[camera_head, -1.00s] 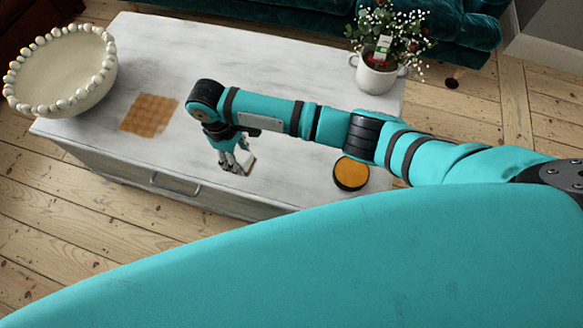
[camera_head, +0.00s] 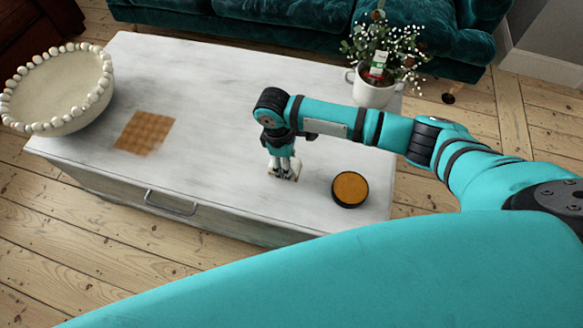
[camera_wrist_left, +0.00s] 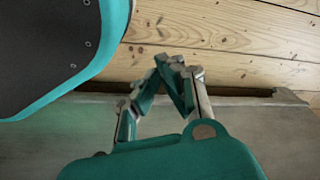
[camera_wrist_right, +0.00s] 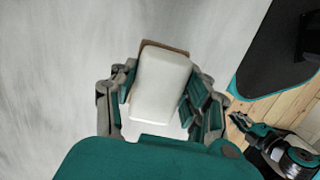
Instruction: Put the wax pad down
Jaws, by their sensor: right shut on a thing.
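The wax pad (camera_wrist_right: 160,84), a white block with a brown edge, sits between the fingers of my right gripper (camera_wrist_right: 165,100) in the right wrist view. My right gripper (camera_head: 282,172) is shut on it. In the head view the pad (camera_head: 293,172) is low over the white table; I cannot tell whether it touches the top. A round dark tin with an orange top (camera_head: 350,188) stands just right of it. My left gripper (camera_wrist_left: 176,68) shows in the left wrist view, fingertips together and empty, beside the furniture edge.
On the white table (camera_head: 215,110) lie a brown checkered patch (camera_head: 145,132) and a large bead-rimmed bowl (camera_head: 62,88) at the left. A white pot with a flowering plant (camera_head: 372,88) stands at the back right. The tabletop between patch and gripper is clear. A green sofa (camera_head: 280,18) is behind.

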